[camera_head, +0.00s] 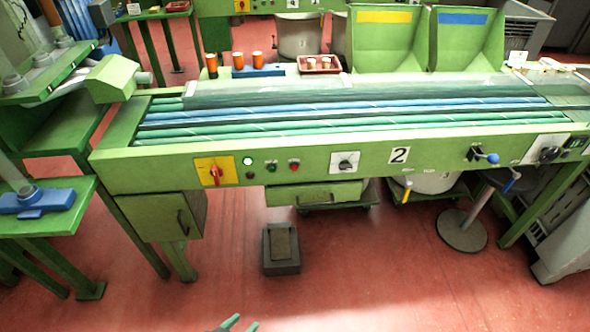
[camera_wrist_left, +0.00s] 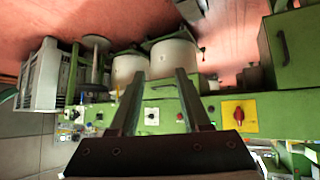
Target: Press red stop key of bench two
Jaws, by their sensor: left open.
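A small red key (camera_head: 293,165) sits on that front, right of a lit green lamp (camera_head: 248,161) and a dark key (camera_head: 270,166). A red rotary switch (camera_head: 215,171) on a yellow plate is further left. My left gripper (camera_head: 241,325) shows only its fingertips at the bottom edge, well short of the bench. In the left wrist view, its open, empty fingers (camera_wrist_left: 160,73) overlap the upside-down bench front; the red key (camera_wrist_left: 180,116) shows near one finger.
A dark foot pedal (camera_head: 281,249) stands on the red floor before the bench. A white dial plate (camera_head: 344,161) and a blue-knobbed lever (camera_head: 490,157) are further right on the front. A stool (camera_head: 463,230) stands at right. The floor in front is otherwise clear.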

